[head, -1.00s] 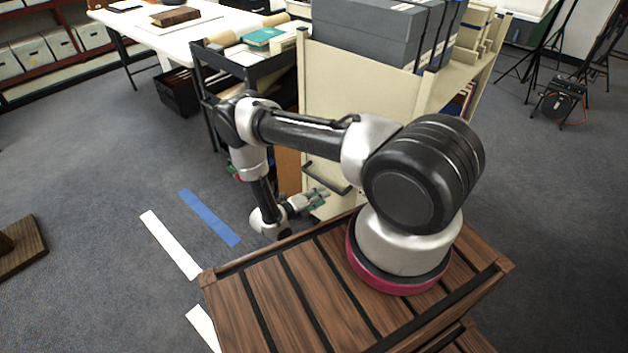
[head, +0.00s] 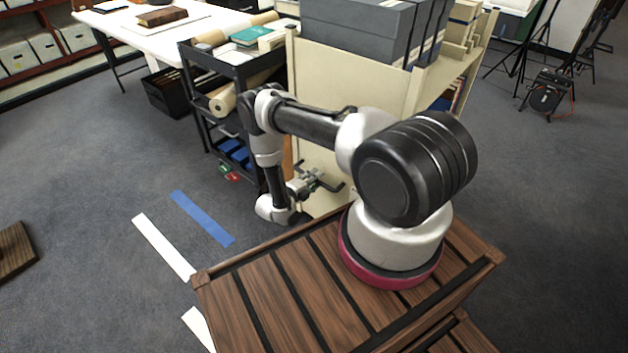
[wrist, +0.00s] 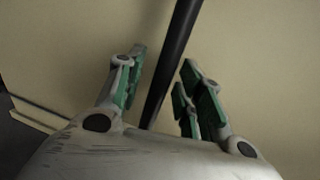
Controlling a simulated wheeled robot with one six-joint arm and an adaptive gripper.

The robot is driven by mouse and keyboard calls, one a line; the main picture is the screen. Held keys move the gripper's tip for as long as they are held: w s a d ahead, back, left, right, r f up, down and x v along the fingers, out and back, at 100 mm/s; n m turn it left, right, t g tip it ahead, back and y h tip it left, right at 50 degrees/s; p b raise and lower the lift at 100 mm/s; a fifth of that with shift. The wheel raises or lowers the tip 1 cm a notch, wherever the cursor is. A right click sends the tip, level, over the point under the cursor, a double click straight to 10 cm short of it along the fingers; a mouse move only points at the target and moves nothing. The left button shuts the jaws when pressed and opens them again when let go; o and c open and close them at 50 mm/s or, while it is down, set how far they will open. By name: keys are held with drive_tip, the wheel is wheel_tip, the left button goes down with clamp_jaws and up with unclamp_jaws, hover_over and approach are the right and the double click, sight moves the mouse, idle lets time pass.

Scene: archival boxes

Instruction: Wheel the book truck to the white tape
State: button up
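The cream book truck (head: 320,100) stands ahead of my base, with grey boxes on top. Its black handle (head: 338,188) sticks out from its near end panel. My gripper (head: 318,178) is at this handle. In the wrist view the handle bar (wrist: 172,65) runs between the fingers of my gripper (wrist: 162,82), with a gap showing on both sides. The fingers, with green pads, are open. White tape (head: 163,246) lies on the floor to the left, with another white piece (head: 198,329) nearer my base. The truck's wheels are hidden.
Blue tape (head: 202,217) lies beside the white tape. A black cart (head: 215,70) with paper rolls stands close to the truck's left side. A white table (head: 190,42) is behind it. A tripod and black case (head: 547,92) stand at right. Carpet at left is mostly clear.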

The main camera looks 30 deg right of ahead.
clamp_jaws()
drive_tip(key=shift+a, duration=0.1)
